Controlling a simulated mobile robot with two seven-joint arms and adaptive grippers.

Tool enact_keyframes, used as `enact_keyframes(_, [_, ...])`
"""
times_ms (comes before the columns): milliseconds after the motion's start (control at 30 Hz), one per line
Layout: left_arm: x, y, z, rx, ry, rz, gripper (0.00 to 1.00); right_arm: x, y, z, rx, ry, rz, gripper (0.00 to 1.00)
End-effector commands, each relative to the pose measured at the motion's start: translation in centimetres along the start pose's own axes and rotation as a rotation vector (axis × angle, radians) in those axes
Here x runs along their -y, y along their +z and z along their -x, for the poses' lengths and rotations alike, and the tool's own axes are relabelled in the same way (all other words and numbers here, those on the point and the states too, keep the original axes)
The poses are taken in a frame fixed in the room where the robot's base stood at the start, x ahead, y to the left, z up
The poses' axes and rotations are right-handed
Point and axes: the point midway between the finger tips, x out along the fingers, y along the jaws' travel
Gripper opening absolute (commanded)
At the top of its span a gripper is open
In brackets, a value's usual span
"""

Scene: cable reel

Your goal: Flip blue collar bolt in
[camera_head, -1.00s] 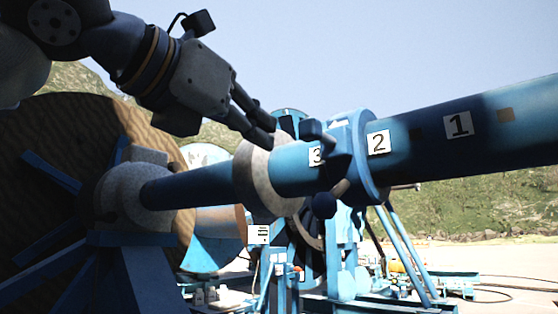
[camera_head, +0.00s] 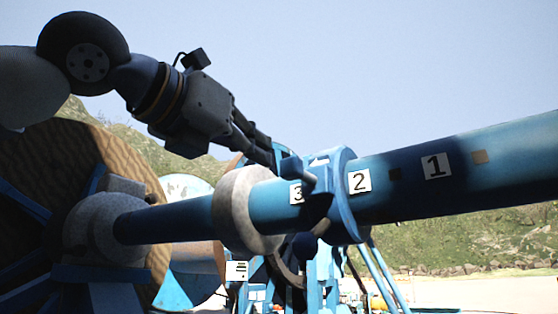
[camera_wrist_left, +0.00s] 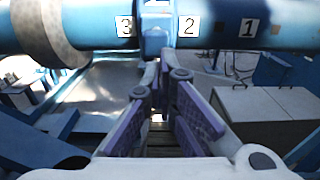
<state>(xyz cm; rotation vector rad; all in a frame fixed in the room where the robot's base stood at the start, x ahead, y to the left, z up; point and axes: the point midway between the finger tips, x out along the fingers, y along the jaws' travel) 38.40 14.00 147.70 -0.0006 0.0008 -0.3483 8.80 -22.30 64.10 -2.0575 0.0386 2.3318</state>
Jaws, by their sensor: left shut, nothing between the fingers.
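The blue collar (camera_head: 342,195) sits around the blue shaft (camera_head: 400,190), beside the label 2. Its dark blue bolt lever (camera_head: 298,174) sticks out on the collar's left side, over the label 3. My left gripper (camera_head: 272,158) comes in from the upper left. It is shut and empty, with its fingertips close to the bolt lever; whether they touch it I cannot tell. In the left wrist view the shut fingers (camera_wrist_left: 160,72) point at the collar (camera_wrist_left: 156,28), between labels 3 and 2. The right gripper is not in view.
A grey ring (camera_head: 236,210) is around the shaft left of the collar. A large cable reel (camera_head: 125,165) stands at the left. Blue frames stand below and behind the shaft. Open sky lies above the shaft.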

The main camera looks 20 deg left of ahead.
Motion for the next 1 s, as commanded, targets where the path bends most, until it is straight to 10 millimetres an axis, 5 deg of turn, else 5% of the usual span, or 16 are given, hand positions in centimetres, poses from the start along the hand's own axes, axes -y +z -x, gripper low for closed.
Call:
enact_keyframes(300, [0.0,0.0,-5.2,-0.001,0.0,0.0,0.0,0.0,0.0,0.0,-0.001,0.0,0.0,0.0])
enact_keyframes(767, [0.0,0.0,-6.1,0.0,0.0,0.0,0.0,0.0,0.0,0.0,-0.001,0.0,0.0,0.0])
enact_keyframes(1000, [0.0,0.0,-9.3,-0.001,0.0,0.0,0.0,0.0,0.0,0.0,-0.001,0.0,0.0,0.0])
